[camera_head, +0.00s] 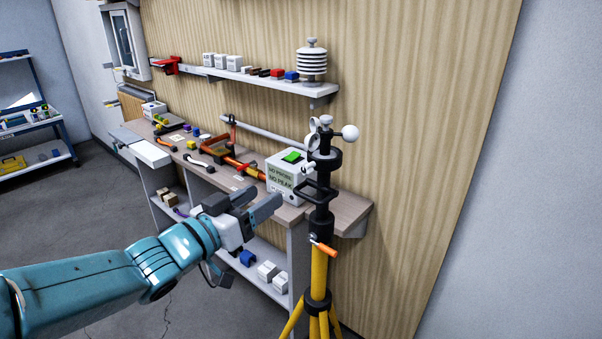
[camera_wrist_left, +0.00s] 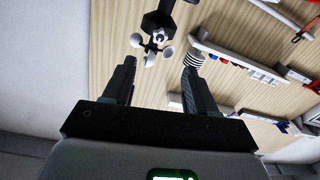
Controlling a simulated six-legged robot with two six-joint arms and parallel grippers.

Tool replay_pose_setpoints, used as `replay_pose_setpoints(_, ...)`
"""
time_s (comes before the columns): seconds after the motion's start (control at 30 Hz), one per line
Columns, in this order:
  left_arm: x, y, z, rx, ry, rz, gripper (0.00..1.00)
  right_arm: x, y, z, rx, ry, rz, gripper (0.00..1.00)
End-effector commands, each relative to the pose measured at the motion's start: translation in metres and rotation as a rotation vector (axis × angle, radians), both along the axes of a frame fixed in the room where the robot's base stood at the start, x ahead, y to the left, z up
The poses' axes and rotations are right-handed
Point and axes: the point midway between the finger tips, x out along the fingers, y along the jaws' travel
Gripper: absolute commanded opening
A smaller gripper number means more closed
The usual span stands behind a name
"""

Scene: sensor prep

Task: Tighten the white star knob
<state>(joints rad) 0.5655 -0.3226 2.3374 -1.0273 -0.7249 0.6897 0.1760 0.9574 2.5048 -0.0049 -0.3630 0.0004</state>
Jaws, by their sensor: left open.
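An orange handle (camera_head: 322,245) sticks out lower on the mast. My left gripper (camera_head: 263,197) is open and empty, left of the mast, in front of the bench; its fingers also show in the wrist view (camera_wrist_left: 161,66). My right gripper is not in view.
A workbench (camera_head: 350,212) behind holds a white box (camera_head: 287,173) with a green top and several tools. A wall shelf (camera_head: 270,83) carries small boxes and a white louvred shield (camera_head: 312,62). Yellow tripod legs (camera_head: 318,272) spread below.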

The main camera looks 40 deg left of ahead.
Motion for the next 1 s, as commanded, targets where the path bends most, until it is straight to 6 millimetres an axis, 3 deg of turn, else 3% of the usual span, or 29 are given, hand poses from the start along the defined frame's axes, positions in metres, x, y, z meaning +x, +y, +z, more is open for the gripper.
replay_pose_setpoints(0.3,0.079,-0.005,0.000,-0.001,0.004,-0.004,0.57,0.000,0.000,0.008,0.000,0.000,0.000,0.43)
replay_pose_setpoints(0.5,0.112,-0.007,0.001,-0.001,0.003,-0.002,0.57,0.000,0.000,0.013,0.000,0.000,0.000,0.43)
replay_pose_setpoints(0.67,0.122,-0.008,0.000,0.000,0.002,0.000,0.57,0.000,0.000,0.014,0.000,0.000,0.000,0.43)
replay_pose_setpoints(0.93,0.123,-0.009,0.000,0.000,0.002,0.001,0.57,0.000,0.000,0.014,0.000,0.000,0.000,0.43)
replay_pose_setpoints(0.97,0.123,-0.009,0.000,0.000,0.002,0.001,0.50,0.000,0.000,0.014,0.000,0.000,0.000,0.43)
replay_pose_setpoints(1.0,0.123,-0.009,0.000,0.000,0.002,0.001,0.37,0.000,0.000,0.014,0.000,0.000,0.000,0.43)
